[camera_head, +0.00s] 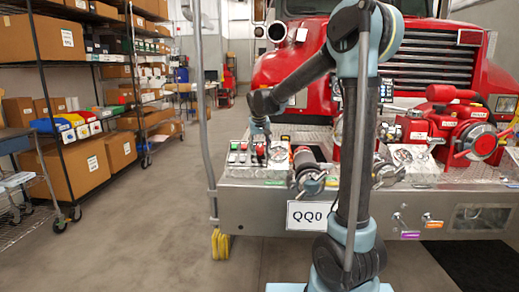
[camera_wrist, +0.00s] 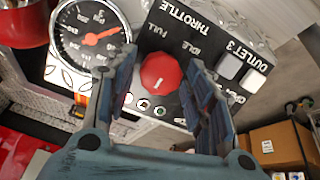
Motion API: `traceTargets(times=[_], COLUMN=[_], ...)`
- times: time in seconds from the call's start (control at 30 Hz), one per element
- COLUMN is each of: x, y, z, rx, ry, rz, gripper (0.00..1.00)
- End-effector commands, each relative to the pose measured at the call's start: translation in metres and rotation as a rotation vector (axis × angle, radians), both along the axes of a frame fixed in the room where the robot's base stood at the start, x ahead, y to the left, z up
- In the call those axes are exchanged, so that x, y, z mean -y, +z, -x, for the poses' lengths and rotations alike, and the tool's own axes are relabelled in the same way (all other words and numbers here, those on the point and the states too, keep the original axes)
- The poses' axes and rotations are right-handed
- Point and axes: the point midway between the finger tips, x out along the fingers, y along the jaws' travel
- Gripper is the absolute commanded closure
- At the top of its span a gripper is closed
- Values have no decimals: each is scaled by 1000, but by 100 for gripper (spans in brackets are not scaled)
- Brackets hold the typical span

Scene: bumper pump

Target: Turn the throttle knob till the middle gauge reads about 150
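The red throttle knob (camera_wrist: 161,72) sits on a black panel marked THROTTLE, IDLE and FULL, upside down in the wrist view. A short white mark shows near its lower edge. My gripper (camera_wrist: 162,88) is open, one finger at each side of the knob in the picture, with visible gaps. I cannot tell how far the fingertips are above the panel. A round gauge (camera_wrist: 90,32) with an orange-red needle is at upper left; its figures are too small to read surely, and I cannot tell if it is the middle one. In the head view my gripper (camera_head: 261,135) is over the bumper panel.
In the head view, red pump parts (camera_head: 465,130) stand on the bumper (camera_head: 250,208) at right. Shelving with boxes (camera_head: 88,165) is at left.

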Motion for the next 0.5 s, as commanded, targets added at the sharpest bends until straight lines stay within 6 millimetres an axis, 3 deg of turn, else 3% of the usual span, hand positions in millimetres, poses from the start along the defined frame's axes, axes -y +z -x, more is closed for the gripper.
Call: traceTargets(times=[0.03,0.1,0.13,0.5], x=[0,0,0,0], y=[0,0,0,0], z=[0,0,0,0], rx=[0,0,0,4], ry=[0,0,0,-120], rz=[0,0,0,-72], gripper=[71,87,89,89])
